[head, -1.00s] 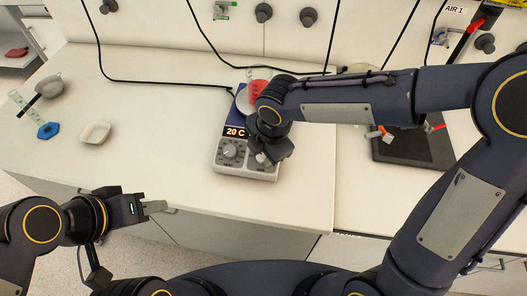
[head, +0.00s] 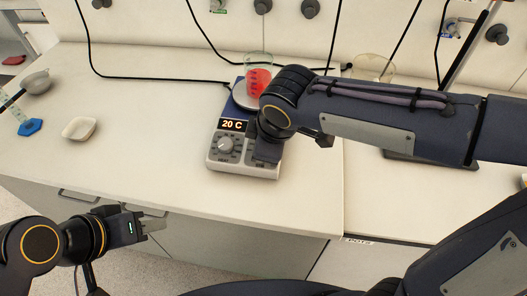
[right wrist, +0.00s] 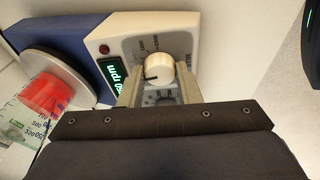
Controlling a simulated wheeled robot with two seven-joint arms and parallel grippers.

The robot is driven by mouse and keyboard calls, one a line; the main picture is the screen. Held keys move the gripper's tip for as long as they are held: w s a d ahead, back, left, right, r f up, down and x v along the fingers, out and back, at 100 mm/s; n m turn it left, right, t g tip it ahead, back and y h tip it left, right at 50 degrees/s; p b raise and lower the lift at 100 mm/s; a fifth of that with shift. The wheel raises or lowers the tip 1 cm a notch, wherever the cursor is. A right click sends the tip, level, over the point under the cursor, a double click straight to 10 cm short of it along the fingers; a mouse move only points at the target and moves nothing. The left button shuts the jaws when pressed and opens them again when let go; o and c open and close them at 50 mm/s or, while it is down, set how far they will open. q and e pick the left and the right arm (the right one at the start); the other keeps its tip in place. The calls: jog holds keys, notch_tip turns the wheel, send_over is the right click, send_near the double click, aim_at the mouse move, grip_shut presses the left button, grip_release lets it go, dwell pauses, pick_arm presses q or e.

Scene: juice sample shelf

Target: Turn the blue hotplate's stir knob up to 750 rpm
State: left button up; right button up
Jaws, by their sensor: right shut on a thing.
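The blue and white hotplate (head: 214,161) stands near the counter's front edge. Its lit display (head: 233,125) reads 20 C, and its left knob (head: 226,147) is in plain sight. In the head view my right gripper (head: 266,152) covers the right side of the panel. In the right wrist view the white stir knob (right wrist: 157,72), with a dark pointer line, sits between the fingers of my right gripper (right wrist: 158,88), which is shut on it. The green rpm display (right wrist: 115,75) is partly hidden by a finger. My left gripper (head: 151,226) is off the counter's front, apparently empty; its finger gap is unclear.
A glass beaker with red liquid (head: 257,83) stands on the hotplate's round top. A white dish (head: 79,128), a blue hexagonal piece (head: 30,127) and a grey bowl (head: 37,82) are at left. Another glass vessel (head: 374,68) stands behind my right arm.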

jog(key=shift+m+b, duration=0.65)
jog(key=shift+m, duration=0.25)
jog(key=o, duration=1)
jog(key=shift+c, duration=0.2)
jog(key=v, duration=0.7)
jog(key=shift+s+r+p, duration=0.3)
jog(key=shift+r, duration=0.05)
